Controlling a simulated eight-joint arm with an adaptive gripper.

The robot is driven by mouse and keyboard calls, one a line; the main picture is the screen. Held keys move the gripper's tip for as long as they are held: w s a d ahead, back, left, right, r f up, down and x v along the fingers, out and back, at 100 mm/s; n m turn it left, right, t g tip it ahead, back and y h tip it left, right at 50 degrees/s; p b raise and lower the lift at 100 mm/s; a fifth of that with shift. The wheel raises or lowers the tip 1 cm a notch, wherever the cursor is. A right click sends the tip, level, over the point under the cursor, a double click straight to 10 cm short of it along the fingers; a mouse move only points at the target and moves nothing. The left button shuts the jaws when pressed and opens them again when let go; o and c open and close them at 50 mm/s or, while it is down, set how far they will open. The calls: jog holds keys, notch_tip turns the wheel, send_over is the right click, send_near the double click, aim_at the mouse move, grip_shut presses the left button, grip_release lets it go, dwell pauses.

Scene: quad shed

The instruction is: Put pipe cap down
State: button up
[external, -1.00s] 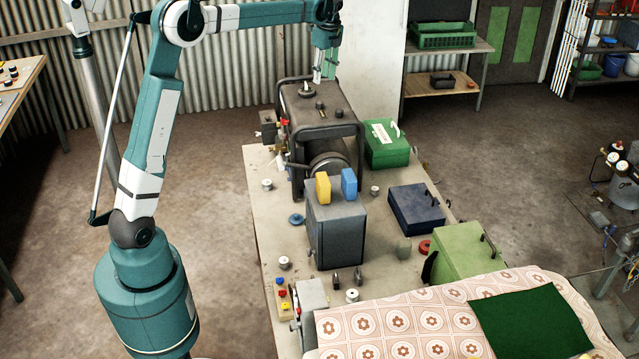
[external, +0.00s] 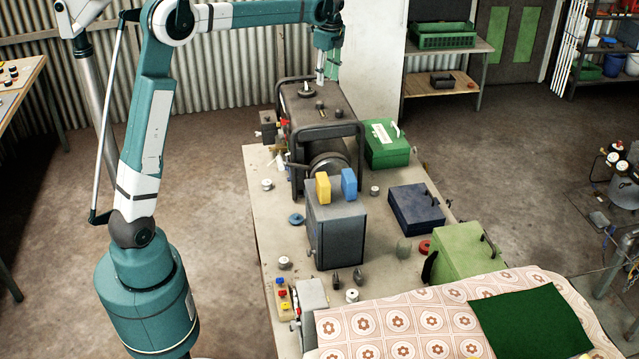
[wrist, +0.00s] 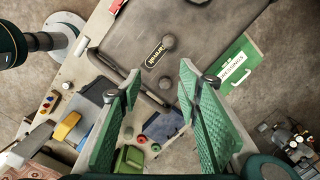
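My gripper (external: 328,78) hangs above the dark generator (external: 345,105), over its top right side in the external view. In the wrist view my gripper (wrist: 160,72) has its two green finger pads wide apart, with nothing between them. The generator's dark top (wrist: 140,45) lies below. I cannot tell whether either is the pipe cap.
The generator's tube frame (external: 362,140) rises around it. A grey box (external: 335,235) with yellow and blue blocks on top stands in front. A green case (external: 386,150) and a blue box (external: 416,208) are to the right. Bare table (external: 268,225) shows at the left.

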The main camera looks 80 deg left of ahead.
jog(key=s+d+r+n+t, duration=0.1)
jog(key=s+d+n, duration=0.15)
jog(key=d, duration=0.85)
jog(key=s+d+r+n+t, duration=0.15)
jog(key=s+d, duration=0.25)
jog(key=d, duration=0.7)
jog(key=s+d+r+n+t, duration=0.1)
jog(key=s+d+r, duration=0.15)
jog(key=d, duration=0.85)
jog(key=s+d+f+n+t, duration=0.1)
jog(key=s+d+f, duration=0.3)
jog(key=s+d, duration=0.2)
jog(key=s+d+f+n+t+h, duration=0.1)
jog(key=s+d+f+n, duration=0.1)
jog(key=s+d+f, duration=0.2)
jog(key=s+d+f+n+t, duration=0.2)
jog(key=s+d+f, duration=0.2)
jog(key=s+d, duration=0.6)
jog(key=shift+s+d+f, duration=0.2)
jog(key=shift+d+f, duration=0.2)
jog(key=shift+d, duration=0.8)
dwell(1.5)
